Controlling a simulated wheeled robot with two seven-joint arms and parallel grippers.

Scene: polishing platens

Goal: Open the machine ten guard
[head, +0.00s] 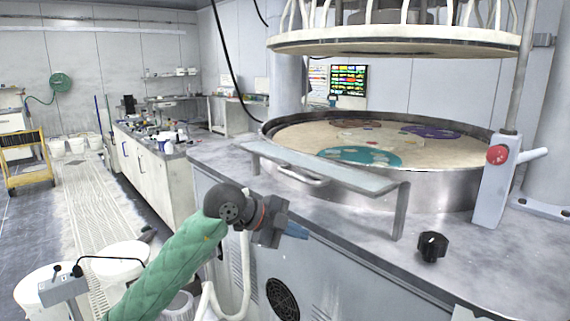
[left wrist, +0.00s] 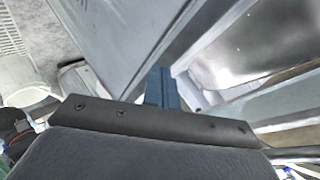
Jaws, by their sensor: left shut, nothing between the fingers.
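The polishing machine has a round steel basin (head: 445,188) with a pale platen inside. No part is labelled, so I cannot tell which one is the guard. My left gripper (head: 297,231) is shut and empty, in front of the machine's worktop edge, below and apart from the handle and bar. Its blue fingers (left wrist: 157,85) show in the left wrist view near grey panel edges. My right gripper is out of view.
A round upper plate (head: 395,42) hangs above the basin. A red button (head: 497,154) on a post stands at the right, and a black knob (head: 432,246) sits on the worktop. White tubs (head: 120,262) and a yellow cart (head: 25,160) stand at the left.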

